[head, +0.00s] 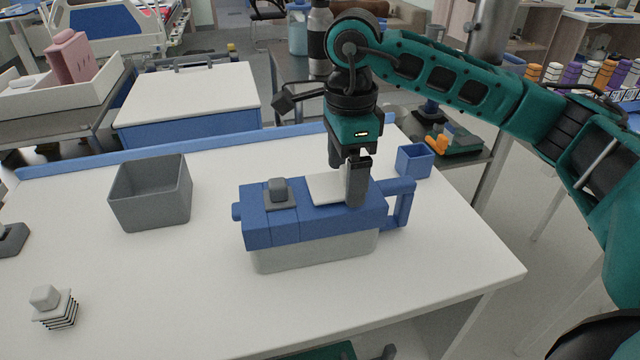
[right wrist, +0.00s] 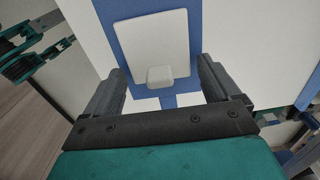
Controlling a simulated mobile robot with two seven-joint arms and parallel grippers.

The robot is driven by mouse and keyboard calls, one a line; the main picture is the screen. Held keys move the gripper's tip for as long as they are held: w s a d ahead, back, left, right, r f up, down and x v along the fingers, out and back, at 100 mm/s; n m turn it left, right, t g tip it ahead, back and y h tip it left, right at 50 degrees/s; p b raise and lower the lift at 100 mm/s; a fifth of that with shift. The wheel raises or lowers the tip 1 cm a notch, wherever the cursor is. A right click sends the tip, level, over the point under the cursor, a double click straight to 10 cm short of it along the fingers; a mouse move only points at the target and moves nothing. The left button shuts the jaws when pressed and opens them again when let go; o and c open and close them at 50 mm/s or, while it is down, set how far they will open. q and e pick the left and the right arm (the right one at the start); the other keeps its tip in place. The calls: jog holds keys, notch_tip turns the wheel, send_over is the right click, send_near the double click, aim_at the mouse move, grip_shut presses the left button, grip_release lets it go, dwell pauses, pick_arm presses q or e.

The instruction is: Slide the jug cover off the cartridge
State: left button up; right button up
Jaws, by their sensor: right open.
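A blue-topped jug (head: 256,232) with a pale lower body lies on the white table, its blue handle on the right. A flat white cover plate (head: 322,187) lies on the jug's blue top near the handle. In the right wrist view the cover (right wrist: 150,40) carries a small pale knob (right wrist: 160,75). My right gripper (head: 355,200) is over the cover, pointing down. Its open fingers (right wrist: 162,75) stand on either side of the knob, with gaps showing. No cartridge can be seen. My left gripper is not in view.
A grey knobbed plate (head: 278,193) sits on the jug's left part. A grey open bin (head: 150,205) stands behind left, a small blue box (head: 414,161) behind right. A white knobbed stack (head: 54,310) is at front left. The table's front middle is clear.

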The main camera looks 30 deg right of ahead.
dwell(0.3)
notch_tip(320, 180, up, 8)
jog(key=p, duration=0.6)
jog(key=shift+r, duration=0.1)
jog(key=shift+o, duration=0.9)
